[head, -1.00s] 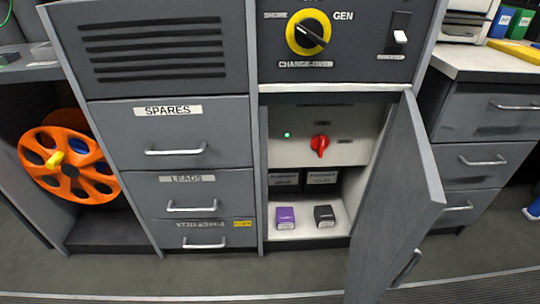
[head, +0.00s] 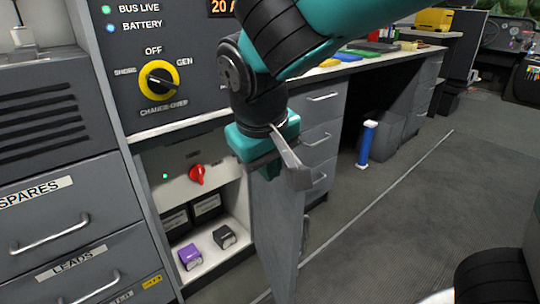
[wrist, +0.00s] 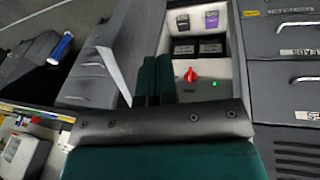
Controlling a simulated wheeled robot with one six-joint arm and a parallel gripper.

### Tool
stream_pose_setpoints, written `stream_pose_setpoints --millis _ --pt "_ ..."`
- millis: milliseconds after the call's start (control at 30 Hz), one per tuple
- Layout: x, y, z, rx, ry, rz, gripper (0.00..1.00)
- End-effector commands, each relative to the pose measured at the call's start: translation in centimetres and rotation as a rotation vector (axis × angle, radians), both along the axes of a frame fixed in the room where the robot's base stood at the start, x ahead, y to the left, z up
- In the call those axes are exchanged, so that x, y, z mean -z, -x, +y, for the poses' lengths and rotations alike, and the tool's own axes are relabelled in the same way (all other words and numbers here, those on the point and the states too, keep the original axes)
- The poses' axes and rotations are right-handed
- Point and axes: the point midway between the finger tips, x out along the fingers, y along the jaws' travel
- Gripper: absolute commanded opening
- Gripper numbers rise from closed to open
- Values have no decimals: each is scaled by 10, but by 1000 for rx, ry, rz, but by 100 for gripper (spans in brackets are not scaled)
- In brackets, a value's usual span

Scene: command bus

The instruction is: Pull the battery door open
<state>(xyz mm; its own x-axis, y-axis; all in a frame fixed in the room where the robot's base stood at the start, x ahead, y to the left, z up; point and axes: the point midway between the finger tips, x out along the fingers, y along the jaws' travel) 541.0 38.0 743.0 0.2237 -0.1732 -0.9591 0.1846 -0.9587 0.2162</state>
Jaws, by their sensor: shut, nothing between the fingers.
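The grey battery door (head: 277,240) stands open, swung out from the right side of the lit battery compartment (head: 225,225). In the wrist view the door (wrist: 138,38) is left of the fingers, with a pale edge. My gripper (head: 268,172) is shut and empty, at the upper part of the door and in front of the compartment's right side. Its green fingers (wrist: 155,70) lie together beside the door in the wrist view; I cannot tell whether they touch it.
Inside the compartment are a red switch (head: 197,174), a purple block (head: 190,256) and a black block (head: 224,237). Drawers (head: 60,225) stand at the left. More drawers (head: 322,135) stand behind the door. Open floor (head: 400,230) lies to the right.

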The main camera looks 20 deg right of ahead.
Motion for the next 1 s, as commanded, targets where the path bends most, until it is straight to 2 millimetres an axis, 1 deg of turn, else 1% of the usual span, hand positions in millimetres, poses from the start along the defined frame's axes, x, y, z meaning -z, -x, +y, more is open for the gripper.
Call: stream_pose_setpoints --millis 33,133,300,367,433,567,900,967,1000 --pt "-9 -12 12 54 56 -43 0" --pt "-23 -27 26 179 142 -134 0" --pt "-38 -31 44 321 216 -243 0" --pt "-40 -30 47 347 226 -265 0" --pt "-39 -31 47 364 233 -275 0" --pt "-25 -36 39 371 235 -278 0" --pt "34 -61 3 372 236 -276 0" --pt "43 -65 -3 371 234 -277 0" --pt "43 -65 -8 372 232 -278 0"
